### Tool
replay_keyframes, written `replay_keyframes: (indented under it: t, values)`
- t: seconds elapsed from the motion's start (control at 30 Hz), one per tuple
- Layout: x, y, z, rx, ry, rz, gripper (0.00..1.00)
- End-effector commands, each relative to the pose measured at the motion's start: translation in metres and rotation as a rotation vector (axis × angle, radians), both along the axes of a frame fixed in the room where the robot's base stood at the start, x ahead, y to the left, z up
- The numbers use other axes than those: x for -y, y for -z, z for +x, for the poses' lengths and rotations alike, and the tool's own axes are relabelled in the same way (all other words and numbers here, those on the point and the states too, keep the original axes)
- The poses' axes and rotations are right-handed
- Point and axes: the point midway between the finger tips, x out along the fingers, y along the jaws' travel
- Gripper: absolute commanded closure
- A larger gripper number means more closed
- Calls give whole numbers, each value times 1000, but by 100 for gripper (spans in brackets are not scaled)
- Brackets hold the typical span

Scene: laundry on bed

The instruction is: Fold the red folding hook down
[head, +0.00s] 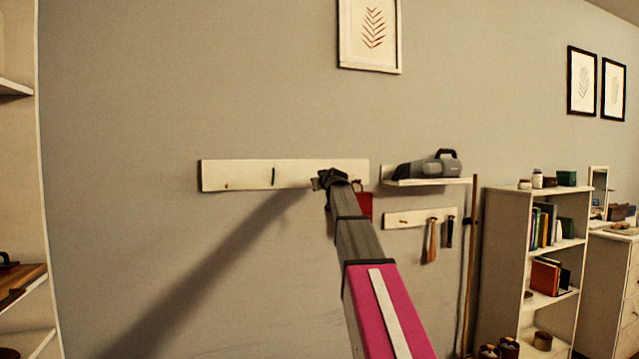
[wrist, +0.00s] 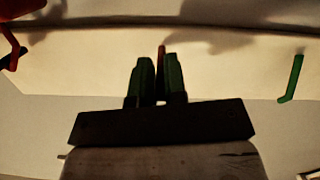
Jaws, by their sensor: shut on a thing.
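The white hook board (head: 240,175) runs along the wall, and my gripper (head: 322,181) is at its right part. In the wrist view my gripper (wrist: 160,75) has its two dark green fingers close together around a thin reddish hook (wrist: 162,52). The hook's end sticks out a little past the fingertips; the rest is hidden between them. In the head view this hook is hidden behind my gripper. I cannot tell exactly how far it is folded.
A green hook (head: 273,177) is on the same board, also in the wrist view (wrist: 292,77). A red item (head: 364,206) hangs close right of my gripper. A shelf (head: 430,182) holds a handheld vacuum (head: 428,166). A lower rack (head: 405,218) has hanging tools.

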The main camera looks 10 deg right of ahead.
Motion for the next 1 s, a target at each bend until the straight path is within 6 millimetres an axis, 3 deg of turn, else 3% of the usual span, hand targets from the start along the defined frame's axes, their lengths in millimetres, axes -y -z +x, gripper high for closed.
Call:
replay_keyframes:
  t: [0.73, 0.8, 0.83, 1.0]
  values:
    - [-2, 6, -1, 87, -4, 13, 100]
    - [-2, 6, -1, 87, -4, 14, 68]
    - [-2, 6, -1, 87, -3, 14, 64]
    - [-1, 5, 0, 87, -2, 14, 64]
